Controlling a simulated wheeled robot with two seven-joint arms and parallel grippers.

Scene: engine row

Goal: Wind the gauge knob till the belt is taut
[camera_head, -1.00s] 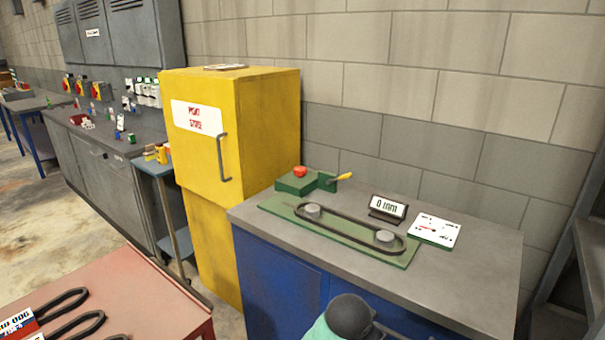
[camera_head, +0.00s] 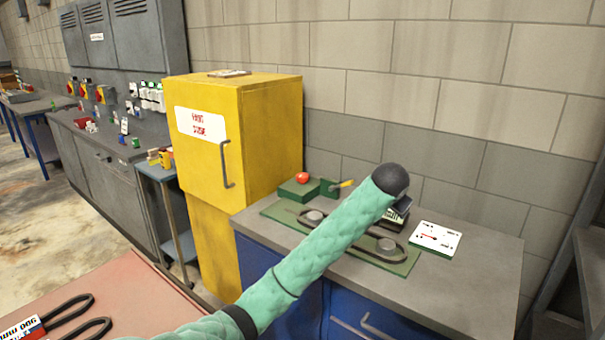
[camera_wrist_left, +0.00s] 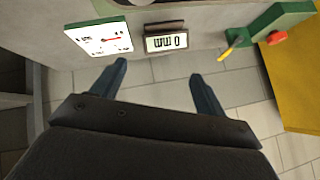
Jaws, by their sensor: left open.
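The black belt (camera_head: 402,252) loops around two grey pulleys (camera_head: 386,244) on a green plate (camera_head: 276,212); my arm hides its middle. Behind it, a green block (camera_head: 298,189) carries a red knob (camera_head: 302,177), with a yellow-handled lever (camera_head: 345,183) beside it. I cannot tell which is the gauge knob. A display (camera_wrist_left: 166,42) reads 0 mm in the left wrist view; my arm partly covers it in the head view. My right gripper is not in view.
A white card with a red needle mark (camera_head: 436,238) lies right of the display. A yellow cabinet (camera_head: 262,135) stands left of the grey bench (camera_head: 460,290). A red table (camera_head: 120,285) with black belts (camera_head: 70,310) is at lower left. The bench's right end is clear.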

